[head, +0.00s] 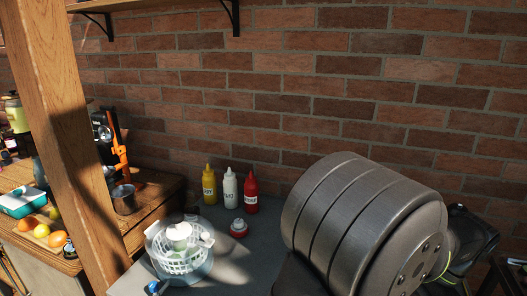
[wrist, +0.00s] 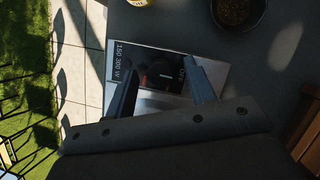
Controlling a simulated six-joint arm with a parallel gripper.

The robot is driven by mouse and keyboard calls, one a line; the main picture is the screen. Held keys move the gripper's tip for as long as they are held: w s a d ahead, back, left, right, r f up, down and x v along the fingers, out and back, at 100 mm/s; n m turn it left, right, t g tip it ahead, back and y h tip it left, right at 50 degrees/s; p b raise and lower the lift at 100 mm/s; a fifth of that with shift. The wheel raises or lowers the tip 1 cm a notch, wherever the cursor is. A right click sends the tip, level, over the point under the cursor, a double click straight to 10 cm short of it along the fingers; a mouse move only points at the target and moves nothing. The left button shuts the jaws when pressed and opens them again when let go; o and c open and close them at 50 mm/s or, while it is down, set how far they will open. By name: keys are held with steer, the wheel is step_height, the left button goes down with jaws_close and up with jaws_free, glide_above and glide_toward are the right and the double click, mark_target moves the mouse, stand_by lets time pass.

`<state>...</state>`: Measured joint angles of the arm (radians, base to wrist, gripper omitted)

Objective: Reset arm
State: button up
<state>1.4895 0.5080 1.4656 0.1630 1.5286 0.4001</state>
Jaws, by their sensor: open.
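My gripper (wrist: 160,72) shows in the wrist view with its two fingers spread apart and nothing between them. Below or beyond the fingers lies a flat panel (wrist: 150,53) with a light border and printed wattage figures; I cannot tell if the fingers touch it. In the head view a large grey metal cylinder, part of my own arm, fills the right side, and my gripper does not show there.
The grey table (head: 265,225) holds a yellow bottle (head: 209,187), a white bottle (head: 230,187), a red bottle (head: 251,192), a small red-white container (head: 239,228) and a white basket (head: 180,262). A wooden post (head: 65,120) stands left. A dark bowl (wrist: 238,12) shows in the wrist view.

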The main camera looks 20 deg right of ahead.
steer(key=n+g, duration=0.1)
steer(key=n, duration=0.2)
steer(key=shift+w, duration=0.1)
steer(key=shift+d+r+n+g, duration=0.3)
steer(key=shift+r+n, duration=0.1)
steer(key=shift+r, duration=0.3)
stand_by(0.7)
